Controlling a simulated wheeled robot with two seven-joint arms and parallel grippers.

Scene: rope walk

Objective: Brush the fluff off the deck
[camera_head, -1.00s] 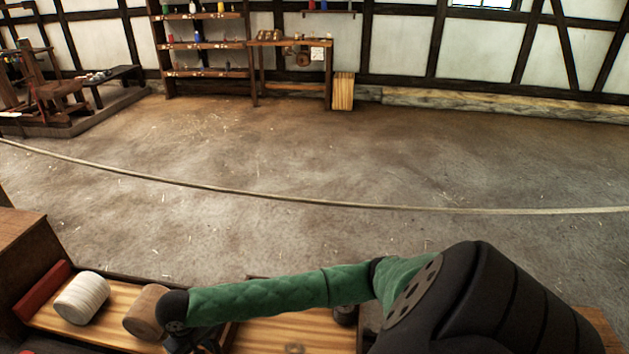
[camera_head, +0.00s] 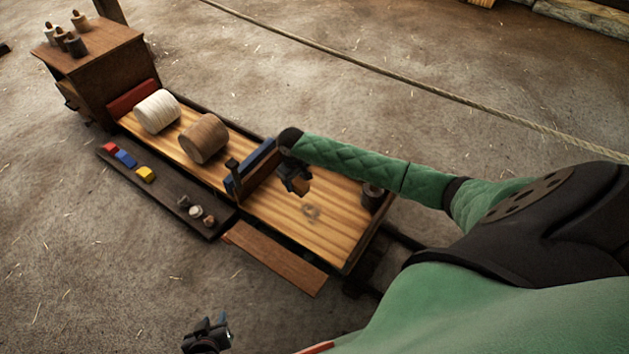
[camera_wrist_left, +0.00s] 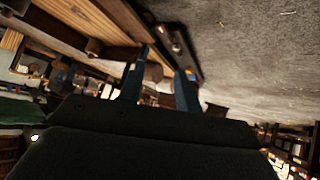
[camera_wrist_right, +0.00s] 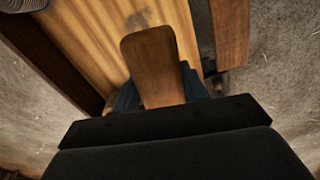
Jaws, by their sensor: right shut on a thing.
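The deck (camera_head: 330,232) is a striped wooden bed with a small grey patch of fluff (camera_head: 311,212) on it. The fluff also shows near the top of the right wrist view (camera_wrist_right: 138,18). My right gripper (camera_head: 295,180) is shut on a brown wooden brush (camera_wrist_right: 152,62), just beyond the fluff in the head view. The brush's bristles are hidden, and I cannot tell whether it touches the deck. My left gripper (camera_head: 214,328) is low at the picture's bottom, away from the deck. Its two fingers (camera_wrist_left: 160,80) are apart with nothing between them.
A white spool (camera_head: 157,111) and a brown spool (camera_head: 203,138) lie on the far deck. A blue-edged upright board (camera_head: 252,170) crosses it. A dark side shelf (camera_head: 150,190) holds coloured blocks and small items. A dark cup (camera_head: 373,197) stands at the right corner. A rope (camera_head: 400,78) runs behind.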

